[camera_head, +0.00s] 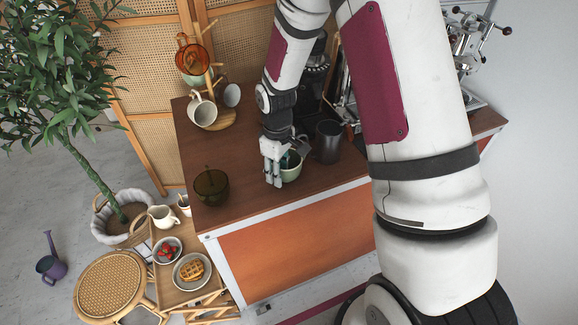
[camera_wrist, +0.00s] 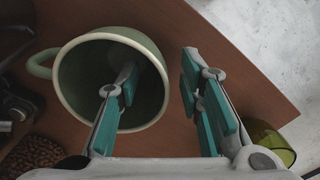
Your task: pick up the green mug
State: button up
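The green mug (camera_head: 290,167) stands on the brown cart top, partly hidden behind my gripper in the head view. In the wrist view the green mug (camera_wrist: 142,108) shows its open mouth with a pale rim, and its handle points left. My gripper (camera_head: 274,181) is open at the mug. In the wrist view one finger of my gripper (camera_wrist: 160,115) reaches inside the mug's mouth and the other is outside, to the right of the rim. The mug's wall lies between the fingers, with a gap on the outer side.
A dark grey metal cup (camera_head: 328,142) stands close to the right of the mug. A dark green glass cup (camera_head: 211,186) stands at the cart's left front. A mug tree with several cups, including a white mug (camera_head: 202,110), is at the back left. The cart top (camera_head: 240,165) between is clear.

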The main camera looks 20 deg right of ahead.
jog(key=shift+f, duration=0.1)
jog(key=shift+c, duration=0.4)
grip_shut()
jog(key=shift+w+r, duration=0.1)
jog(key=shift+r, duration=0.65)
jog(key=s+p, duration=0.2)
jog(key=s, duration=1.6)
